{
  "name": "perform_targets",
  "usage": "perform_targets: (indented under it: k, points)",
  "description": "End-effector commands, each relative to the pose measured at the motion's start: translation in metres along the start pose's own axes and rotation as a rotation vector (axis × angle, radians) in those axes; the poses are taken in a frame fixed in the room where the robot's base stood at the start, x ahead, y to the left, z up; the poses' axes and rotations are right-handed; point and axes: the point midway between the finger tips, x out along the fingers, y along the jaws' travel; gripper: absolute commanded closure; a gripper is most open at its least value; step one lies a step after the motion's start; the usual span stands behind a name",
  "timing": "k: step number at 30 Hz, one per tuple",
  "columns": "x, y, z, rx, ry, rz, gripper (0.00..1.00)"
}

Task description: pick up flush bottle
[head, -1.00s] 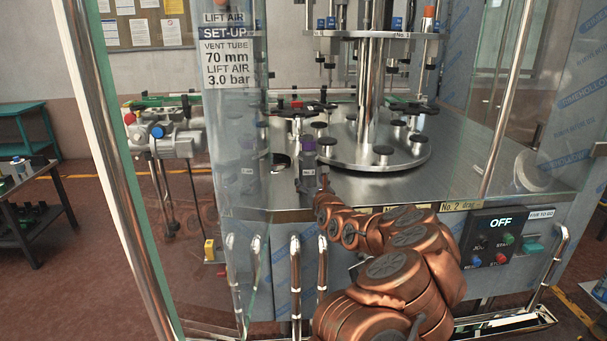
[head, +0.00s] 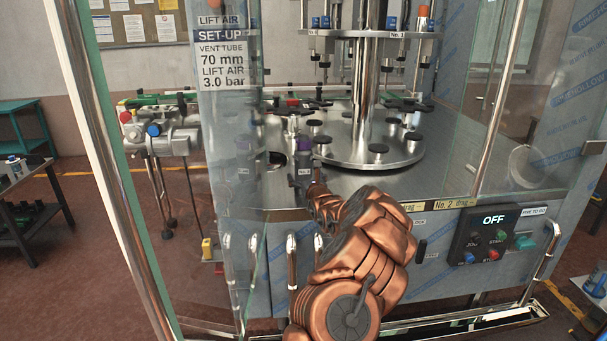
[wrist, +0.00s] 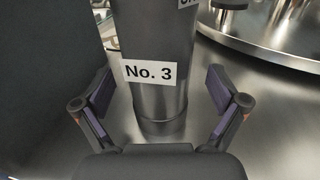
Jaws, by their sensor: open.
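In the head view a grey metallic bottle with a purple cap (head: 303,158) stands upright on the machine's steel deck, left of the round turntable. I take it to be the flush bottle. In the wrist view a metallic cylinder labelled "No. 3" (wrist: 155,105) fills the centre, and its top is out of frame. My gripper (wrist: 160,98) is open, with one finger on each side of the cylinder and visible gaps to both. In the head view my copper-coloured arm reaches to the bottle, and the fingers there are too small to make out.
The round turntable (head: 350,157) with black-topped pedestals and a central column is right of the bottle. Clear guard panels (head: 222,140) stand at the left and right of the opening. A control box (head: 494,236) showing "OFF" is at the front right. The front deck is mostly bare.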

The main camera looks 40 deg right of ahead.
Motion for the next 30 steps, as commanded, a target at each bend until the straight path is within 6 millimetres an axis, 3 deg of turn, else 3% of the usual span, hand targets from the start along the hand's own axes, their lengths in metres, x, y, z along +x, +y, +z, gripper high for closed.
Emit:
perform_targets:
  k: [6,15,30]
  points:
    - [0.0114,0.0003,0.0012,-0.001,-0.001,0.001,0.03]
    - [0.0130,0.0011,0.0012,0.000,-0.002,0.001,0.03]
    - [0.0129,0.0011,0.0013,0.000,-0.003,0.001,0.54]
